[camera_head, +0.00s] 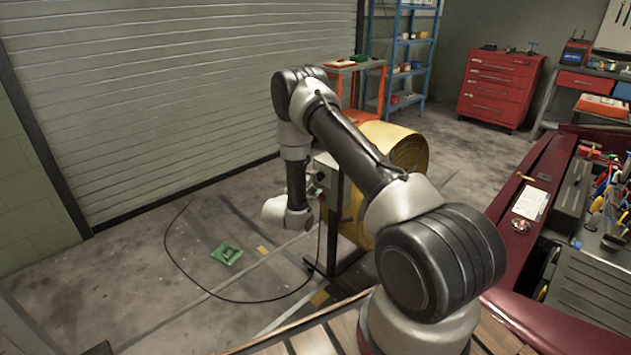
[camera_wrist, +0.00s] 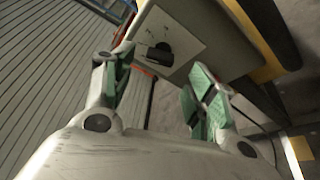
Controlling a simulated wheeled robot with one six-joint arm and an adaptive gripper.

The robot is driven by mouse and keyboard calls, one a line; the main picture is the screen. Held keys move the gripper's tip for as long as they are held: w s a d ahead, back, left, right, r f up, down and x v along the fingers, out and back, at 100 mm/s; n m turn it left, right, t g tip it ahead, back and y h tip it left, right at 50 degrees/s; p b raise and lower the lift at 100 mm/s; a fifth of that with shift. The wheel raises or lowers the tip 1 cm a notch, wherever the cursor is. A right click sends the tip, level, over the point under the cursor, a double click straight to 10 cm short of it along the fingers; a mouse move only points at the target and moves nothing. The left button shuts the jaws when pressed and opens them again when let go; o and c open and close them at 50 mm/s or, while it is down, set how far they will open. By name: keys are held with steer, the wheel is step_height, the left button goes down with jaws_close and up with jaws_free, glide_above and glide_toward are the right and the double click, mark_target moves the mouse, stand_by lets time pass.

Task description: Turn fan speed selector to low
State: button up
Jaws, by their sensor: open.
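The fan speed selector looks like a black knob (camera_wrist: 160,53) on a pale plate of a control box (camera_wrist: 205,45) in the wrist view. My gripper (camera_wrist: 160,66) is open, with green-padded fingers spread to either side of the knob in the picture. I see no contact, and the gap in depth is hard to judge. In the head view the control box (camera_head: 327,170) is on a dark stand in front of the yellow drum fan (camera_head: 405,148). My arm partly covers the box and fan there. The knob's pointer and any speed marks are too small to read.
A black cable (camera_head: 190,275) loops over the floor, near a green item (camera_head: 227,254). A grey roller door (camera_head: 150,90) is behind on the left. Open floor lies left of the stand.

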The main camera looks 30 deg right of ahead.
steer(key=f+v, duration=0.1)
steer(key=v, duration=0.6)
steer(key=shift+r, duration=0.5)
